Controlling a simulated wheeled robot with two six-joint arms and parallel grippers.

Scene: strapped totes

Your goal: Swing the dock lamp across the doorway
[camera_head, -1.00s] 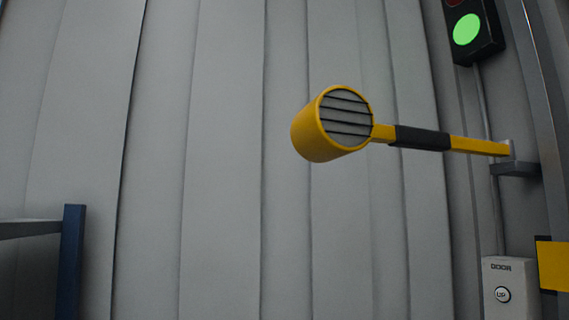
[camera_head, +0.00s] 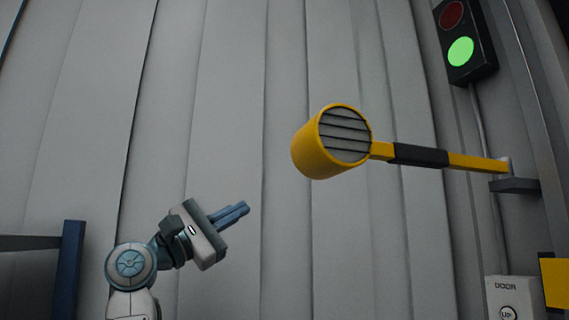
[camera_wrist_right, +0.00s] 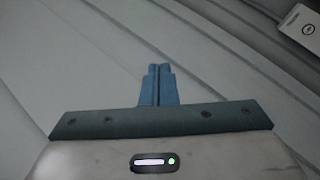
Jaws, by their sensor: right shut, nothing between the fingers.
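The dock lamp (camera_head: 333,143) has a yellow round head with a dark slatted grille. Its yellow arm with a black sleeve (camera_head: 420,155) reaches right to a grey bracket (camera_head: 514,185) by the door frame. The head hangs in front of the grey panelled doorway (camera_head: 230,110). My right gripper (camera_head: 243,209) is shut and empty, to the lower left of the lamp head and apart from it. Its blue fingers (camera_wrist_right: 158,84) are together in the right wrist view, where the lamp does not show. My left gripper is not in view.
A traffic light (camera_head: 464,40) with green lit is at the upper right. A white door control box (camera_head: 513,298) with an UP button is at the lower right, beside a yellow panel (camera_head: 555,280). A blue post (camera_head: 69,270) stands at the lower left.

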